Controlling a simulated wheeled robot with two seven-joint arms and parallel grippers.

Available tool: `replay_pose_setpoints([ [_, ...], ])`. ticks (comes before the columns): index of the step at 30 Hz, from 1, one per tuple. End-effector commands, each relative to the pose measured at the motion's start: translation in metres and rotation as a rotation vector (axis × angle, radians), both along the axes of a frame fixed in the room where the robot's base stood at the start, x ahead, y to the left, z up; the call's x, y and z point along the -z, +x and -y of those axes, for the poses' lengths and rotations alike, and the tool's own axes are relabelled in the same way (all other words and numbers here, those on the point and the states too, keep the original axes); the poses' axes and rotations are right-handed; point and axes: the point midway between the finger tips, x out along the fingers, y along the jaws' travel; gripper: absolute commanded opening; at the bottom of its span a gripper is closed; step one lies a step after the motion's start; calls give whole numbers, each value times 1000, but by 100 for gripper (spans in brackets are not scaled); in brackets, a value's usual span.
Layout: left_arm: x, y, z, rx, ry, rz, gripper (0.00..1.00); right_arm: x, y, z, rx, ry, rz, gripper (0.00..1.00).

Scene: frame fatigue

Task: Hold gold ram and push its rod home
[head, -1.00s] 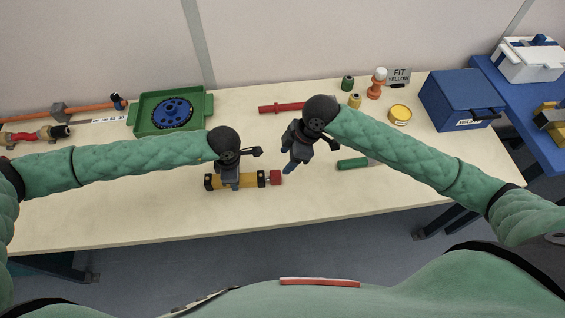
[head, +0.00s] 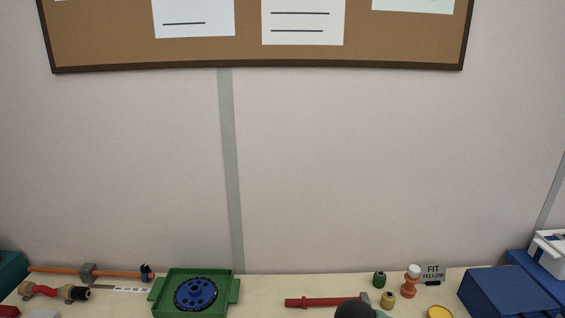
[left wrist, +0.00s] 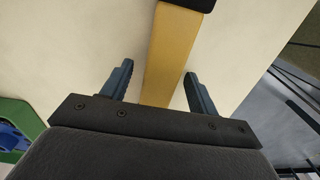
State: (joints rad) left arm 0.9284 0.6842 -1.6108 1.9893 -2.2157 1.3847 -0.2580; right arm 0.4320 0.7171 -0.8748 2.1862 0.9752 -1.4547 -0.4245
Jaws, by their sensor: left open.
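The gold ram (left wrist: 172,48) shows in the left wrist view as a yellow bar with a dark part at the top edge. It runs up between the two fingers of my left gripper (left wrist: 160,84). The fingers are open, with a gap on each side of the bar. I cannot tell how high they are above the bench. The ram's rod is not visible now. The head view looks too high to show the ram or either gripper. Only a dark rounded joint of my right arm shows at its bottom edge.
A pinboard (head: 250,55) hangs on the wall.

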Motion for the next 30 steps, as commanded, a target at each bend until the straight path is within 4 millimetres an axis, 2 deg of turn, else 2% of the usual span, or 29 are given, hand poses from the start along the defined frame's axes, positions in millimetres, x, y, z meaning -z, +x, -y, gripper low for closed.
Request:
replay_pose_setpoints([
  [5,-18,1,0,0,-1,2,60,0,0,0,0,0,0,56],
  [18,-97,1,0,0,-1,1,60,0,0,0,0,0,0,56],
  [24,-114,1,0,0,0,1,60,0,0,0,0,0,0,56],
  [30,-118,1,0,-1,0,-1,60,0,0,0,0,0,0,56],
])
